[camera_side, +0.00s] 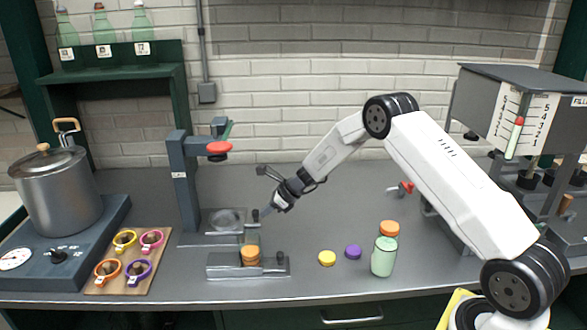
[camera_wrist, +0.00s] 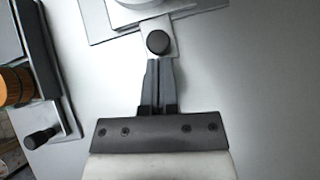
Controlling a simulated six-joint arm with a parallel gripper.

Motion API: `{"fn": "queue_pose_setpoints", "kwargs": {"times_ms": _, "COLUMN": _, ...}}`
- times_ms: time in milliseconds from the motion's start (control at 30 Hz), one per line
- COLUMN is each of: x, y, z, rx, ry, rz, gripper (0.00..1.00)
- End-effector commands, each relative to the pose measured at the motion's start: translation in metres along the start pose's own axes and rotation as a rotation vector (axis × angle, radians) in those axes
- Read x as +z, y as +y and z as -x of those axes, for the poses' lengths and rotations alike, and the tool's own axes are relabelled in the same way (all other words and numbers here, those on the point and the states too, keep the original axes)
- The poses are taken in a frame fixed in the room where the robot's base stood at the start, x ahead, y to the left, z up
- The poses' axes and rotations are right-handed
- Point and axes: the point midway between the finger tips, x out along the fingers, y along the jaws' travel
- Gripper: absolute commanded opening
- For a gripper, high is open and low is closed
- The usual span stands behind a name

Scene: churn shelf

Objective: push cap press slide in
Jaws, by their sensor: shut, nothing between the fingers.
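The press (camera_side: 185,190) is a dark post with an arm and a red round head (camera_side: 218,148) above a flat sliding plate (camera_side: 205,240).
A greenish bottle with an orange cap (camera_side: 384,258) stands at the right, beside loose yellow (camera_side: 327,258) and purple (camera_side: 353,252) caps. A board with several coloured rings (camera_side: 130,262) and a steel pot (camera_side: 58,190) are at the left. A filling machine (camera_side: 510,110) stands at the right.

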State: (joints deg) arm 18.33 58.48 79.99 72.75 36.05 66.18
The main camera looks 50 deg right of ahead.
Motion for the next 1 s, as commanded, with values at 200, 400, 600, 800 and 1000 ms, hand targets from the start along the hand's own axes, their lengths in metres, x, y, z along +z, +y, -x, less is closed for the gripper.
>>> {"fn": "queue_pose_setpoints", "kwargs": {"times_ms": 200, "x": 0.007, "y": 0.002, "z": -0.003, "rx": 0.0, "ry": -0.009, "rz": 0.006, "gripper": 0.0}}
{"fn": "queue_pose_setpoints", "kwargs": {"times_ms": 400, "x": 0.002, "y": 0.002, "z": 0.002, "rx": 0.0, "ry": -0.009, "rz": 0.005, "gripper": 0.0}}
{"fn": "queue_pose_setpoints", "kwargs": {"times_ms": 600, "x": -0.013, "y": 0.0, "z": 0.017, "rx": -0.001, "ry": -0.006, "rz": 0.001, "gripper": 0.0}}
{"fn": "queue_pose_setpoints", "kwargs": {"times_ms": 800, "x": -0.027, "y": -0.001, "z": 0.042, "rx": -0.003, "ry": -0.004, "rz": 0.001, "gripper": 0.0}}
{"fn": "queue_pose_setpoints", "kwargs": {"times_ms": 1000, "x": -0.027, "y": -0.001, "z": 0.072, "rx": -0.004, "ry": -0.003, "rz": 0.0, "gripper": 0.0}}
